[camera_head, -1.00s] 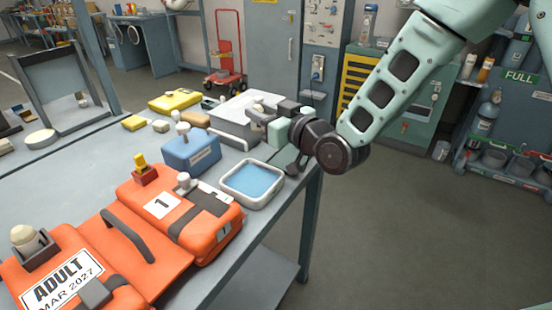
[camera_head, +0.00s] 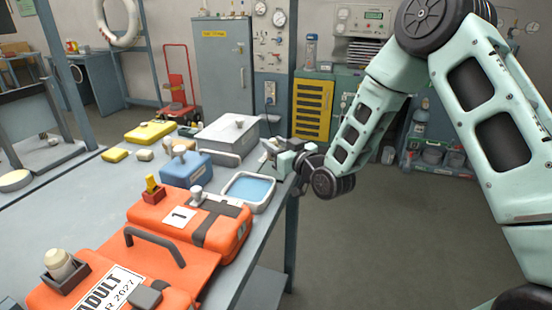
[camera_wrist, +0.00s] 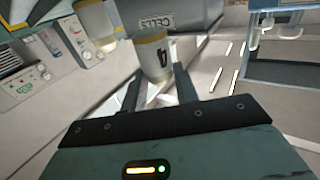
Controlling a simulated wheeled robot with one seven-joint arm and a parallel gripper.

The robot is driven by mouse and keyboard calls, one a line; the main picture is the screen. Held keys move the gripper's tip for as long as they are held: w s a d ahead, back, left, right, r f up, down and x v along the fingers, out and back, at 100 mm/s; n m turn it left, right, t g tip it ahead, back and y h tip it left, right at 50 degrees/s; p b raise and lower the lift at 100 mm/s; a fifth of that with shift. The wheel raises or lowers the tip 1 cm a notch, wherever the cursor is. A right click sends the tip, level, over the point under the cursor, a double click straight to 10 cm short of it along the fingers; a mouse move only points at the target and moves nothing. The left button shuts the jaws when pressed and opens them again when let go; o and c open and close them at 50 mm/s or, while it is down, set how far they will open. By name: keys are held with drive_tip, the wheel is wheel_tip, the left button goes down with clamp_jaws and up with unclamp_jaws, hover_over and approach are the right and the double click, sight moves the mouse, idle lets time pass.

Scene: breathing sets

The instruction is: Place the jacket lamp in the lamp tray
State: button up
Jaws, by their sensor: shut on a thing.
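My gripper (camera_head: 274,152) is over the table's right edge, beyond the white-rimmed tray with a blue floor (camera_head: 249,190). In the wrist view, a pale cylinder with a yellow band and a "4" (camera_wrist: 153,58) is between my gripper's fingertips (camera_wrist: 158,92); the fingers are shut on it. Orange packs lie in front: one has a "1" label (camera_head: 180,215), the other an "ADULT" label (camera_head: 112,288). A cream rounded lamp-like piece (camera_head: 60,264) sits in a dark holder on the ADULT pack. I cannot tell which tray is the lamp tray.
A blue box (camera_head: 187,170) and a white box (camera_head: 228,138) stand beyond the packs. A yellow case (camera_head: 152,133) is farther back. Open floor (camera_head: 370,240) lies right of the table.

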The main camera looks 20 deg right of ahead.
drive_tip(key=shift+f, duration=2)
drive_tip(key=shift+f, duration=0.15)
drive_tip(key=o, duration=1)
drive_tip(key=shift+r, duration=0.2)
drive_tip(key=b+v, duration=0.1)
drive_tip(key=v, duration=1.1)
drive_tip(key=shift+b, duration=0.4)
